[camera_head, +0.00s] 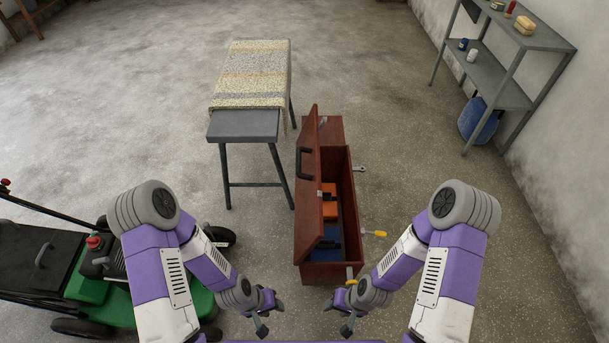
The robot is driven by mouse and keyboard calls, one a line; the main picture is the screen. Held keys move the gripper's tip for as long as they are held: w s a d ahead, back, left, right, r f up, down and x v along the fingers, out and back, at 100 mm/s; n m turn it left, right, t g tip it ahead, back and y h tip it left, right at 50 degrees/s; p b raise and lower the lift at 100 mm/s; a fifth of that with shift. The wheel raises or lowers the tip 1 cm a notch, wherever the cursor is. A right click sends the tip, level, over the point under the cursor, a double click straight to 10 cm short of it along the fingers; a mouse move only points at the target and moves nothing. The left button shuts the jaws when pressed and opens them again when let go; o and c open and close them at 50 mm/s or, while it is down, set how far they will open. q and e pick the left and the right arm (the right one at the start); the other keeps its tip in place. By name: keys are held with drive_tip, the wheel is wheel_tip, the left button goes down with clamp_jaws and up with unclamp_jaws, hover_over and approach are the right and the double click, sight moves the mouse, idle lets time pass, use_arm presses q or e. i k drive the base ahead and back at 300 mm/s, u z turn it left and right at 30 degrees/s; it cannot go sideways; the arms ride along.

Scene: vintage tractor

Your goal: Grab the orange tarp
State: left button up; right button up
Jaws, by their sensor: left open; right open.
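An open dark red wooden chest (348,200) stands on the floor at the middle, its lid (310,190) tilted up on the left side. Inside it lie orange pieces (330,209), partly hidden by the lid and the walls; I cannot tell whether these are the orange tarp. Something blue (328,254) lies at the chest's near end. My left gripper (271,318) is open and empty, in front of the chest and to its left. My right gripper (337,318) is open and empty, close to the chest's near end in the picture.
A narrow grey table (243,125) with a patterned cloth (251,75) stands behind and left. A green mower (90,290) is at the left. A metal shelf (500,88) stands at the right wall. Yellow-handled tools (380,234) show at the chest's right side. Floor right of the chest is mostly clear.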

sight(330, 208)
drive_tip(key=u, duration=4)
drive_tip(key=k, duration=2.35)
drive_tip(key=z, duration=1.5)
drive_tip(key=i, duration=0.4)
drive_tip(key=z, duration=0.05)
